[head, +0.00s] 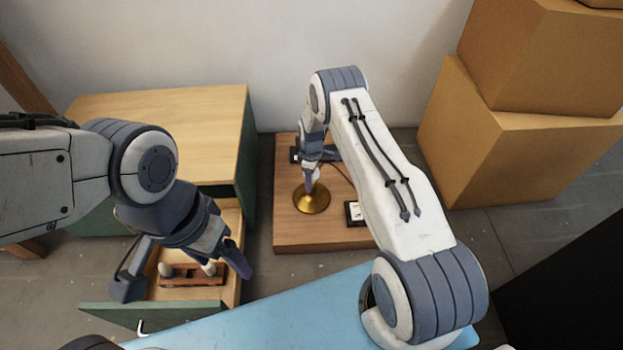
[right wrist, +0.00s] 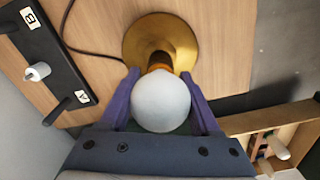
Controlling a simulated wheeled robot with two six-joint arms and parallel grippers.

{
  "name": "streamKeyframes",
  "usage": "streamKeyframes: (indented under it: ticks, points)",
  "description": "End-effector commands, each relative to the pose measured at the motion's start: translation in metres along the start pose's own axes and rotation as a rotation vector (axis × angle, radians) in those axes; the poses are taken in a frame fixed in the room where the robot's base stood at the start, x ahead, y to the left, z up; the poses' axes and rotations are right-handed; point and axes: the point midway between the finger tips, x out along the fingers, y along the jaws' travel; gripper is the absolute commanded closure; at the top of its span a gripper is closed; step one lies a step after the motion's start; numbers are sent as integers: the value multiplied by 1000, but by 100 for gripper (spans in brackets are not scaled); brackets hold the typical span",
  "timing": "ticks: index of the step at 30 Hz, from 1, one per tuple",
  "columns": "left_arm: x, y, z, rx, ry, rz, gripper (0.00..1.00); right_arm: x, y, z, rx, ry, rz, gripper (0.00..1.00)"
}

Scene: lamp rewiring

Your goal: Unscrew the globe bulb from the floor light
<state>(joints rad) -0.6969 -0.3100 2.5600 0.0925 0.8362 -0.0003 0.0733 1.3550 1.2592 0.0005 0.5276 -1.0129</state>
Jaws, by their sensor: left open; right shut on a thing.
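The floor light has a round brass base (head: 311,202) on a wooden board; the base also shows in the right wrist view (right wrist: 188,42). A white globe bulb (right wrist: 161,103) sits at the top of its short stem, in line with the socket. My right gripper (right wrist: 160,88) is shut on the globe bulb, one purple finger on each side. In the head view my right gripper (head: 311,180) is above the brass base and mostly hides the bulb. My left gripper (head: 183,276) is open and empty over the open drawer.
The drawer (head: 110,316) of a wooden-topped cabinet (head: 165,105) holds a small rack (head: 190,281) with pale items. A dark strip (right wrist: 45,58) labelled A and B lies on the board (head: 290,240). Cardboard boxes (head: 490,145) stand at right. A blue surface (head: 270,315) is in front.

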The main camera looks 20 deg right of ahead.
Motion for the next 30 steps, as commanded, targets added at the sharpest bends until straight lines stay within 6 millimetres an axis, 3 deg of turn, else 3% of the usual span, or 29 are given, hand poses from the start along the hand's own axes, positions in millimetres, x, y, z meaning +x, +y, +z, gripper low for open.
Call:
streamKeyframes:
  ticks: [7, 8, 9, 10, 20, 30]
  points:
    - [0, 0, 0, 0, 0, 0, 22, 0, 1, 0, -13, 1, 2, 85]
    - [0, 0, 0, 0, 0, 0, 22, 0, 1, 0, -12, 1, 2, 25]
    - [0, 0, 0, 0, 0, 0, 22, 0, 1, 0, -12, 1, 2, 10]
    - [0, 0, 0, 0, 0, 0, 22, 0, 1, 0, -12, 1, 1, 2]
    - [0, 0, 0, 0, 0, 0, 22, 0, 0, 0, 10, 0, 0, 2]
    - [-1, 0, 0, 0, 0, 0, 22, 0, 0, 0, 492, 0, 0, 2]
